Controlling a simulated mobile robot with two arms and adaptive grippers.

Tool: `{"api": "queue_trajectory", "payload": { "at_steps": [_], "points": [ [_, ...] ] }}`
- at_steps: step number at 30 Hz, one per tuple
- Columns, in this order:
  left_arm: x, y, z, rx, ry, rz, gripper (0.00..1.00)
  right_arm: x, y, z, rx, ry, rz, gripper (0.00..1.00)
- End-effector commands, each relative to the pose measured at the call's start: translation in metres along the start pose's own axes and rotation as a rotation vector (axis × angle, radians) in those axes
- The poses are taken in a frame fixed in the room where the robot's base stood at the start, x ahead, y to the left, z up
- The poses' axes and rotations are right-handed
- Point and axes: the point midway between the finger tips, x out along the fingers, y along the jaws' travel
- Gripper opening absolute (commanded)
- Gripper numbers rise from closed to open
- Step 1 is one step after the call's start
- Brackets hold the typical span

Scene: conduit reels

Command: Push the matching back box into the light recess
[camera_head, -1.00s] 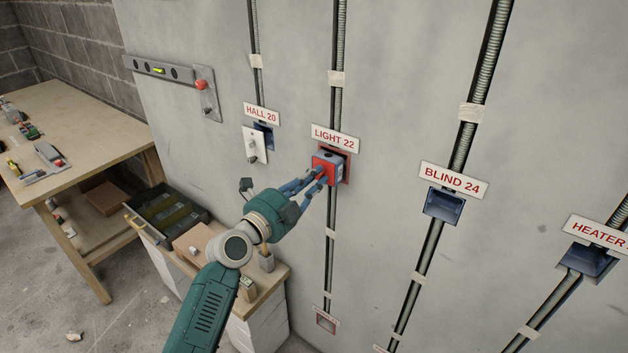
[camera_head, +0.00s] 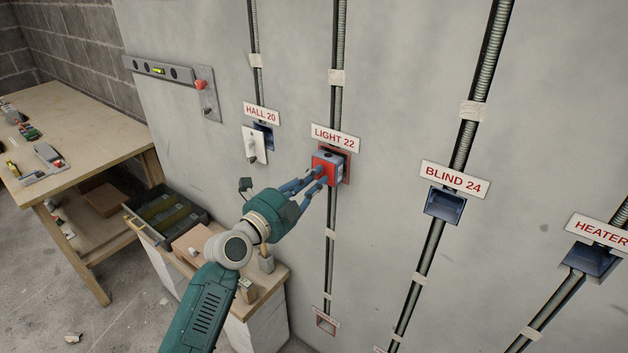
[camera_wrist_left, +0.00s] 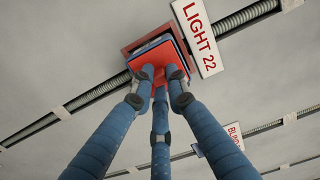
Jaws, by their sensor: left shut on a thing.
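The back box (camera_head: 328,164) has a red front and blue-grey sides. It is at the light recess (camera_head: 346,171), under the LIGHT 22 label (camera_head: 336,138), and its sides still stand out from the wall. My left gripper (camera_head: 318,179) is shut on the box. In the left wrist view the blue fingers (camera_wrist_left: 160,78) lie against the red box front (camera_wrist_left: 161,62), and the reddish recess rim (camera_wrist_left: 128,50) shows around its far edge. How deep the box sits is hard to tell. My right gripper is not in view.
A blue box sits at BLIND 24 (camera_head: 444,205), another at the heater label (camera_head: 594,260). A white plate (camera_head: 255,145) hangs by HALL 20. A bench with a drawer (camera_head: 165,215) stands below left; a wooden table (camera_head: 80,120) is farther left.

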Motion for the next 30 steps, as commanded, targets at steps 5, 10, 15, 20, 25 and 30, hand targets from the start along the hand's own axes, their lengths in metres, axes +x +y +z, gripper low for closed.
{"api": "queue_trajectory", "payload": {
  "at_steps": [5,10,15,20,25,30],
  "points": [
    [0.0001,-0.001,-0.0001,0.0,0.0,-0.001,0.0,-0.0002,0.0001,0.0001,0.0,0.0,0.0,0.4],
    [0.0001,-0.0008,-0.0002,0.0,0.0,-0.001,0.0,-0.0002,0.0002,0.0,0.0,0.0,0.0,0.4],
    [0.0001,-0.0005,-0.0002,0.0,0.0,-0.001,0.0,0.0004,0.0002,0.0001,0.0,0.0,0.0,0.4],
    [0.0001,0.0,-0.0004,0.002,0.001,-0.002,0.0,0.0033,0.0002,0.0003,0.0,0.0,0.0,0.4],
    [0.0001,0.0003,-0.0005,0.005,0.002,-0.001,0.0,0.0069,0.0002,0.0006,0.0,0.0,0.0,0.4],
    [0.0,-0.0002,-0.0002,0.006,0.002,-0.001,0.0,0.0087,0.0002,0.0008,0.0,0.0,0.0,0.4]
  ]
}}
